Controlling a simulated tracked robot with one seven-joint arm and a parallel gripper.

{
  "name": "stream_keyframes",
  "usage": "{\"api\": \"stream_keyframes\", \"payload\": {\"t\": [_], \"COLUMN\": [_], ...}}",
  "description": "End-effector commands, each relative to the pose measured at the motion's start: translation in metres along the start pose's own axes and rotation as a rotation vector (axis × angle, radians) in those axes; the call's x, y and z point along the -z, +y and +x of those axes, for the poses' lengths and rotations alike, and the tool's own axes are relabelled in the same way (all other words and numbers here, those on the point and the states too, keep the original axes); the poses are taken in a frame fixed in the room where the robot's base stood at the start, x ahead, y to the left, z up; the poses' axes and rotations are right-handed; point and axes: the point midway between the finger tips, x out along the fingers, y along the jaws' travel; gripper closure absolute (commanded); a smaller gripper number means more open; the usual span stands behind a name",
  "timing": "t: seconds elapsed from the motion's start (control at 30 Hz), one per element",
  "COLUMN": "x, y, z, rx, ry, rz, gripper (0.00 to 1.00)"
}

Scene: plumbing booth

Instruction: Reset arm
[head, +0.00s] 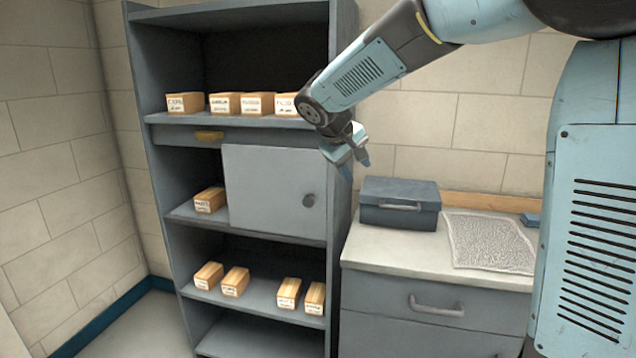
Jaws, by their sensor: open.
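My arm reaches in from the upper right of the head view and bends down to my gripper (354,160). The gripper points downward with its fingers apart, and nothing shows between them. It hangs in the air in front of the right side of the grey shelf unit (340,60), above and left of the dark toolbox (399,203). My arm hides part of the unit's right side and part of the rightmost box on the upper shelf.
Several labelled boxes (185,103) stand on the shelves. The counter (385,245) holds the toolbox and a speckled mat (489,242). Floor shows at lower left.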

Motion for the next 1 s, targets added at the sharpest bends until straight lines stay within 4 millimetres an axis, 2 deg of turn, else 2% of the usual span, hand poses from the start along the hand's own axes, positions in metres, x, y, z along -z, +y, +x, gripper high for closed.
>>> {"api": "stream_keyframes", "payload": {"t": [0.03, 0.2, 0.43, 0.63, 0.8, 1.0], "x": [-0.021, -0.081, -0.159, -0.22, -0.266, -0.308], "y": [0.011, 0.031, 0.041, 0.035, 0.021, -0.003], "z": [0.001, -0.003, -0.016, -0.032, -0.046, -0.057], "rx": [0.035, 0.142, 0.258, 0.331, 0.37, 0.392], "ry": [-0.007, -0.02, -0.013, 0.009, 0.037, 0.07], "rz": [0.036, 0.137, 0.274, 0.388, 0.485, 0.584], "gripper": [0.51, 0.51, 0.51, 0.51, 0.51, 0.51]}}
